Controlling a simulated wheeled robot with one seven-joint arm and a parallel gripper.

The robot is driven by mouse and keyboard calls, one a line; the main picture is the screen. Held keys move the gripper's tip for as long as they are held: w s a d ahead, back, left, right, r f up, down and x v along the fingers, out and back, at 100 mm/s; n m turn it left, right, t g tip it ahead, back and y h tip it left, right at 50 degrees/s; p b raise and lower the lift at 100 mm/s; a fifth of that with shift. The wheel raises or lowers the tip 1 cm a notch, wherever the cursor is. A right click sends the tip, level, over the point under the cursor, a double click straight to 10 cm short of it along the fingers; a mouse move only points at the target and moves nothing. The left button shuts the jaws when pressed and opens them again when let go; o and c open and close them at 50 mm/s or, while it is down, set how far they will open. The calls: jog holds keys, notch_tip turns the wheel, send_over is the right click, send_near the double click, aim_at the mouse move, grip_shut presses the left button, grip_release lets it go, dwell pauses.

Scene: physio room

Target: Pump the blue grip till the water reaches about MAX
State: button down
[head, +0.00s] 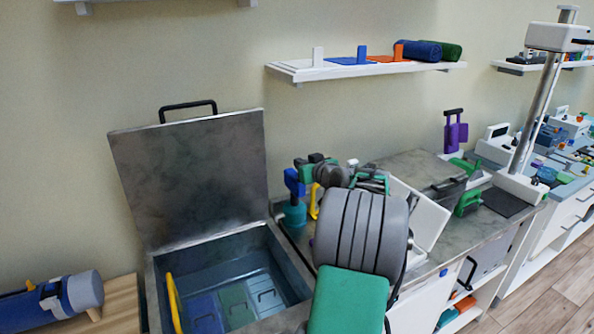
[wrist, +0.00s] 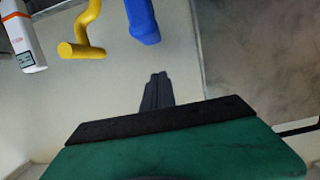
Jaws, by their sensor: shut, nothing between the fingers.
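The blue grip (head: 293,182) tops a teal pump body (head: 295,214) on the counter, just right of the open metal tank (head: 268,238). The blue grip also hangs into the top of the wrist view (wrist: 143,20). My gripper (wrist: 158,76) is shut and empty, its dark fingertips pointing toward the blue grip with a visible gap. In the head view my gripper (head: 300,163) is close above and beside the grip, partly merged with my wrist. Water lies in the tank over blue and green packs. I cannot read any MAX mark or the level against it.
A yellow hooked handle (wrist: 82,38) and a white device with a small display (wrist: 22,40) are left of the grip in the wrist view. The tank's lid (head: 195,175) stands open against the wall. A shelf (head: 330,70) with rolls hangs above the counter.

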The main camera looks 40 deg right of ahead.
aim_at(301, 191)
jog(key=shift+x, duration=1.1)
jog(key=f, duration=0.2)
jog(key=f+p, duration=0.1)
jog(key=f, duration=0.1)
jog(key=shift+w+d, duration=0.1)
jog(key=shift+w, duration=0.15)
jog(key=shift+f, duration=0.1)
notch_tip(301, 191, down, 6)
jog(key=b, duration=0.7)
